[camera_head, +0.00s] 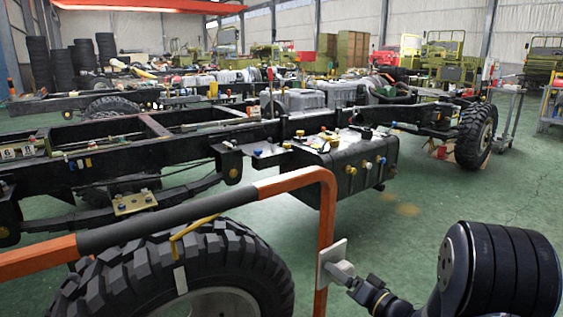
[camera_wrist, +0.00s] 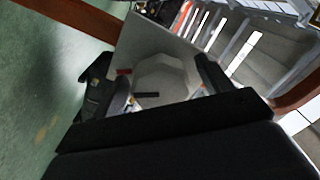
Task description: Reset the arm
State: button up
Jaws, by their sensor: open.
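My gripper (camera_wrist: 152,78) is open in the wrist view, with its two dark fingers spread apart. A pale grey plate with an octagonal shape (camera_wrist: 165,72) shows between and beyond the fingers; I cannot tell whether they touch it. Nothing is visibly held. In the head view my dark arm (camera_head: 505,270) is at the lower right, cut off by the frame edges. Its thinner part reaches left toward a small grey plate (camera_head: 328,262) beside the orange frame's upright. The gripper's fingers cannot be made out clearly there.
An orange tubular frame (camera_head: 326,215) with a grey sleeve crosses in front of a large tyre (camera_head: 180,262). Behind it stands a long black truck chassis (camera_head: 260,135) with a dark tank (camera_head: 345,170). Green floor (camera_head: 430,215) is open at centre right. A trolley (camera_head: 510,110) stands at right.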

jog(key=shift+s+d+m, duration=0.1)
jog(key=shift+m, duration=0.8)
jog(key=m, duration=0.4)
jog(key=shift+r+m, duration=0.1)
jog(key=shift+m, duration=0.2)
jog(key=m, duration=0.6)
jog(key=shift+r+m, duration=0.1)
jog(key=shift+m, duration=0.3)
jog(key=shift+r+m, duration=0.1)
jog(key=shift+m, duration=1.1)
jog(key=m+p, duration=0.2)
jog(key=shift+r+m, duration=0.2)
jog(key=shift+m, duration=0.2)
jog(key=m+p, duration=0.3)
jog(key=shift+p, duration=0.35)
jog(key=shift+f+m+p, duration=0.1)
jog(key=shift+m+p, duration=0.35)
jog(key=shift+m, duration=0.05)
jog(key=shift+f, duration=0.1)
